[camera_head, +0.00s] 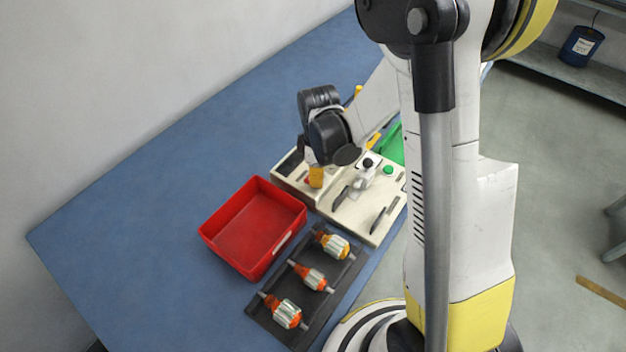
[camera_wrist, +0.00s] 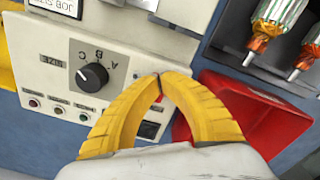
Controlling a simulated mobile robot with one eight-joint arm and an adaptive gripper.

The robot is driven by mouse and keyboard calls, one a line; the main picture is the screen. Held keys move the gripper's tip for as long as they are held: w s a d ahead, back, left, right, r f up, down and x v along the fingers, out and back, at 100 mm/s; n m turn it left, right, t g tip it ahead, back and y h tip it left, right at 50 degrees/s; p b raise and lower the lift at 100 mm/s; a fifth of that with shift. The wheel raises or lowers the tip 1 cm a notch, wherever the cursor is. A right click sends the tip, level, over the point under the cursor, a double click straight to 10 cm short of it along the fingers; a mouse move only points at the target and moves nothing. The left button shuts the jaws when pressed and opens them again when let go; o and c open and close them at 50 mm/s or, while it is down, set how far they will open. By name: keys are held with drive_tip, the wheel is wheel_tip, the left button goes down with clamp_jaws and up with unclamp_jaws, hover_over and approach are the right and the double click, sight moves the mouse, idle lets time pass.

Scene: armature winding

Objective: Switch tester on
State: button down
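The tester (camera_head: 345,215) is a cream box on the blue table, partly hidden by my arm. In the wrist view its panel (camera_wrist: 60,45) shows a black rotary knob (camera_wrist: 92,76) marked A, B, C and a row of small round indicators or buttons (camera_wrist: 58,109). A black rectangular part, possibly the power switch (camera_wrist: 149,130), shows through the arch between my fingers. My gripper (camera_wrist: 158,77) has its yellow fingertips together, with nothing clearly held. In the head view my gripper (camera_head: 316,178) is low over the tester's left end; contact cannot be told.
A red bin (camera_head: 205,232), looking empty, stands left of the tester. A dark rack (camera_head: 335,290) with three orange-and-silver armatures (camera_head: 312,277) lies in front. A green tray (camera_head: 396,148) is behind the tester. The table's left side is clear.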

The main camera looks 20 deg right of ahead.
drive_tip(key=shift+r+p, duration=2.4)
drive_tip(key=shift+r, duration=1.1)
drive_tip(key=shift+f, duration=0.1)
